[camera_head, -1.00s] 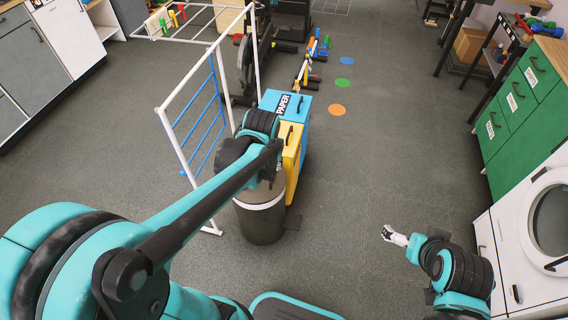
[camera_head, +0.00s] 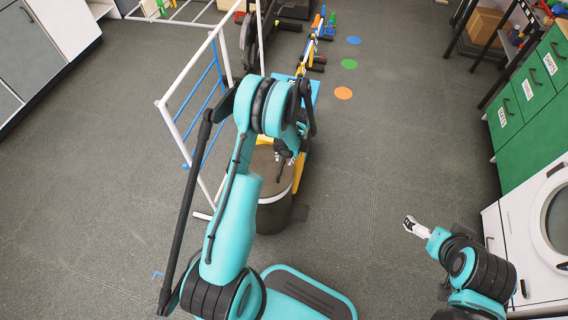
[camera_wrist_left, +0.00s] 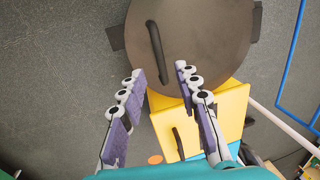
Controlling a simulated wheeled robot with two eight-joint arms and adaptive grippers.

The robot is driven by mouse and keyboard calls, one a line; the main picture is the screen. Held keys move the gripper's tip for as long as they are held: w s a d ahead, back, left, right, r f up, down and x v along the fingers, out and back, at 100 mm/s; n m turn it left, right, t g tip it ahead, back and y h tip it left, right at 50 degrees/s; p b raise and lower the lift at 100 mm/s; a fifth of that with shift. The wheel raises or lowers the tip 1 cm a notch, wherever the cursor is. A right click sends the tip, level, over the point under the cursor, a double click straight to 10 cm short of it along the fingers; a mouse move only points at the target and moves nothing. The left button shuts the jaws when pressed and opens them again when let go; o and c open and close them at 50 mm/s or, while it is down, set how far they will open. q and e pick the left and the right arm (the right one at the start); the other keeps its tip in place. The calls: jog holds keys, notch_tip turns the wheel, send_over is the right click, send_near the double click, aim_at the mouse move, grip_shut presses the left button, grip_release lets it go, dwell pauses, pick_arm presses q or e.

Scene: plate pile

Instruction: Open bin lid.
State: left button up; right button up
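The round dark bin (camera_head: 272,216) stands on the floor ahead, with its lid down. Its brown lid (camera_head: 262,178) is partly hidden by my left arm; in the left wrist view the lid (camera_wrist_left: 200,40) fills the top middle. A dark bar handle (camera_wrist_left: 155,55) stands on the lid. My left gripper (camera_head: 286,157) is over the lid, pointing down. In the left wrist view its fingers (camera_wrist_left: 160,72) are apart and empty, with the handle's near end close to the gap between the tips. My right gripper (camera_head: 409,223) is far right of the bin, too small to read.
A yellow box bin (camera_wrist_left: 215,110) with its own handle stands right beside the round bin, with a blue one (camera_head: 315,88) behind it. A white rack (camera_head: 180,128) stands left. Green drawers (camera_head: 530,130) and a white washer (camera_head: 520,225) line the right. The middle floor is open.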

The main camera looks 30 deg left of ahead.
aim_at(281, 166)
pick_arm(q)
jog(key=f+b, duration=0.1)
jog(key=f, duration=0.2)
jog(key=a+f+b, duration=0.1)
jog(key=f, duration=0.2)
jog(key=shift+a, duration=0.1)
jog(key=shift+r, duration=0.1)
grip_shut()
